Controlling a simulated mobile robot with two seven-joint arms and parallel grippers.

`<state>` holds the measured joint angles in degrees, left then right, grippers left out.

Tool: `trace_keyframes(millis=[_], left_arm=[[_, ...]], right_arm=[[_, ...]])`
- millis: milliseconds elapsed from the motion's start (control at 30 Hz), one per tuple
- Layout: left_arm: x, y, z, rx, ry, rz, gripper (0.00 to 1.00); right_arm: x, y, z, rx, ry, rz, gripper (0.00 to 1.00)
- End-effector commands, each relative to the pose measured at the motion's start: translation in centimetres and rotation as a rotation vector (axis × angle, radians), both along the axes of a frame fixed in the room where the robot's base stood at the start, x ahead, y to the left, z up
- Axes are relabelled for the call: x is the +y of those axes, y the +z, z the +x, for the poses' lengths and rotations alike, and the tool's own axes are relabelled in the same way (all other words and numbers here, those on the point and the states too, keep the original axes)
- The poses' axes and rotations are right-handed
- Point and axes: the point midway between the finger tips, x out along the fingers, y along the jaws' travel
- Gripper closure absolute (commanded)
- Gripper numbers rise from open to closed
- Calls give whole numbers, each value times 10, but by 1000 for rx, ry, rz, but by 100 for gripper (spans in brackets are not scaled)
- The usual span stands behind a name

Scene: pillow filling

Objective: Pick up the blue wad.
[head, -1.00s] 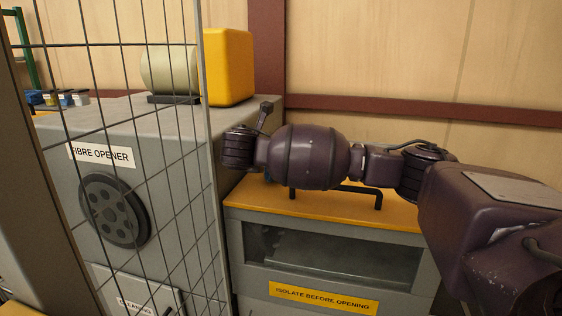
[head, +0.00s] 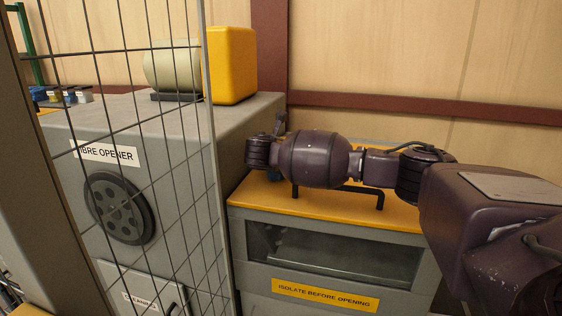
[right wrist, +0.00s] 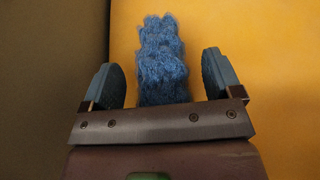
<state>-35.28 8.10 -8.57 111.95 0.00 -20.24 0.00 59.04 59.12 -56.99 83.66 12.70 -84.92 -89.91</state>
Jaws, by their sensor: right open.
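The blue wad (right wrist: 163,62), a fluffy upright-looking tuft in the right wrist view, lies against the yellow surface between the fingers of my right gripper (right wrist: 159,70). The two fingers are open, one on each side, with a gap between each finger and the wad. In the head view my right arm reaches in from the right, over the yellow top of the grey cabinet (head: 335,208). My left gripper is not in view.
A wire mesh guard (head: 165,130) stands at left in front of the grey fibre opener (head: 150,250). A black bar handle (head: 345,190) rises from the cabinet top under my arm. A yellow box (head: 232,65) and a pale roll (head: 172,70) stand on the fibre opener.

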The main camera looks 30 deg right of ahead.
Motion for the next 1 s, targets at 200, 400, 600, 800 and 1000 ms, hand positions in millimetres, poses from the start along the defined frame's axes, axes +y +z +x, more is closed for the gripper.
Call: trace_keyframes(millis=[200,400,600,800,1000], left_arm=[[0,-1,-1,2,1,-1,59],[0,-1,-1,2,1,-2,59],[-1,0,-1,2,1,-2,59],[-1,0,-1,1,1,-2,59],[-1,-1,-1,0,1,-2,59]], right_arm=[[-2,-1,2,0,1,0,15],[-2,-1,2,0,1,0,35],[-2,-1,2,0,1,0,66],[-2,-1,2,-1,1,1,70],[-2,9,2,-2,0,1,70]])
